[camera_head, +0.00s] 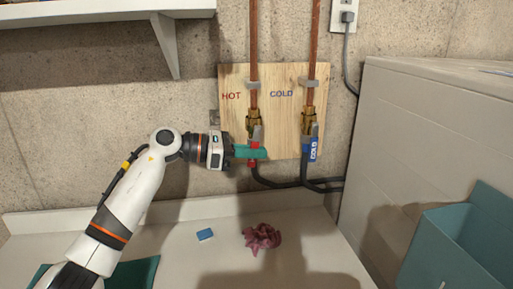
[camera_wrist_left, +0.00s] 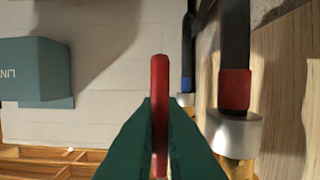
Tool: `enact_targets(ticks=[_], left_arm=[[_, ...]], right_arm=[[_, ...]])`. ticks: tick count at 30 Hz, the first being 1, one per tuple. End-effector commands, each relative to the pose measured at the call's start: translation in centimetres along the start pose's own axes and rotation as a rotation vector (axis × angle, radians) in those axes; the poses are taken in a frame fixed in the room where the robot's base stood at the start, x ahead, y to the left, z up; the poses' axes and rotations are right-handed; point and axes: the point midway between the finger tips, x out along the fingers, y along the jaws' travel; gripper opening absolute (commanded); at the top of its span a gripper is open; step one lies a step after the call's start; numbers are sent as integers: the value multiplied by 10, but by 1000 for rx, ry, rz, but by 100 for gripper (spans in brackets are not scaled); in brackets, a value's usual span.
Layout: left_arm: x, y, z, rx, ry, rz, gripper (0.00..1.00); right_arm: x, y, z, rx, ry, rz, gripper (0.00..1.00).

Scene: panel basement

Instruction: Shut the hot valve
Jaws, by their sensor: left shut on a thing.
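The hot valve (camera_head: 254,120) is a brass fitting under the left copper pipe, below the red word HOT on a wooden board. Its red handle (camera_head: 253,145) shows just above and below my green fingers. My left gripper (camera_head: 262,153) reaches in from the left and is shut on that handle. In the left wrist view the red handle (camera_wrist_left: 160,105) stands edge-on between the fingertips, touched on both sides. The handle's full angle is partly hidden by the fingers. My right gripper is not in view.
The cold valve with its blue handle (camera_head: 311,150) hangs close to the right. Dark hoses (camera_head: 283,184) run below both valves. A white appliance (camera_head: 430,140) and a teal bin (camera_head: 455,240) stand right.

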Motion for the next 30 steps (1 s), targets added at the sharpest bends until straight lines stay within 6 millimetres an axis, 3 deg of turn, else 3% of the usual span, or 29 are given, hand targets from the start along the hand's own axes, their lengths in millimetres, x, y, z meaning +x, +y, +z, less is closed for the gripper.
enact_targets(ticks=[15, 30], left_arm=[[-19, -1, -8, 2, -353, -3, 0], [-23, -1, -6, 1, -448, -3, 0]], right_arm=[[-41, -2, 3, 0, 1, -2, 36], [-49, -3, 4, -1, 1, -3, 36]])
